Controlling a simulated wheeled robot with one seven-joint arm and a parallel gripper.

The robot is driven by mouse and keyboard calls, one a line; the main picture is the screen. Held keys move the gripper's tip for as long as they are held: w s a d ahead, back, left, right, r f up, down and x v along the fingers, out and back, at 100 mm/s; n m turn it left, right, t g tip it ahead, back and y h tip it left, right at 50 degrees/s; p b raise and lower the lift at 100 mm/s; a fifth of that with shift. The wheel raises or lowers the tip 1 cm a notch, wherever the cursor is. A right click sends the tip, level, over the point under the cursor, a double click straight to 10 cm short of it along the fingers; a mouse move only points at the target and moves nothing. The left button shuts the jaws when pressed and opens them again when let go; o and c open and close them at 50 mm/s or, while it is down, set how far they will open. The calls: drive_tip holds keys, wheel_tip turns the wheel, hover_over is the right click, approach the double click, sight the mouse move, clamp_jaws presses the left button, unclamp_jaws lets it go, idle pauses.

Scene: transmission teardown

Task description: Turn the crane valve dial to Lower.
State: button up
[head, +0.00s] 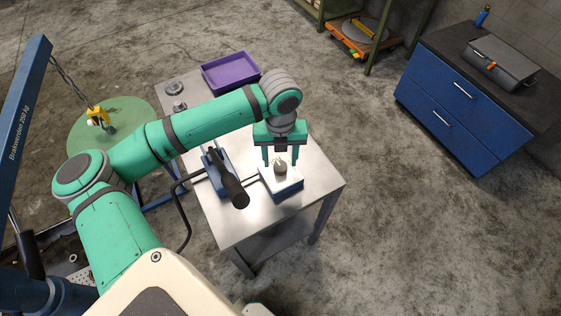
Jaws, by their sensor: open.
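The crane valve dial (281,168) is a small, dark round knob on top of a white-topped blue box (288,188). The box stands on the metal table (244,224). My gripper (281,162) points down over the box, with its fingers apart on either side of the dial. I cannot tell whether the fingers touch it. The dial's markings and its setting are too small to read.
A blue hand pump with a black handle (233,190) stands left of the box, with a black hose. A purple tray (231,72) and small metal parts (175,89) lie farther back. The blue crane (24,100) with its yellow hook is at left. A blue cabinet (462,110) stands right.

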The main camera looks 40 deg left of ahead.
sight(280, 169)
drive_tip(key=shift+f, duration=1.3)
drive_tip(key=shift+c, duration=0.2)
drive_tip(key=c, duration=1)
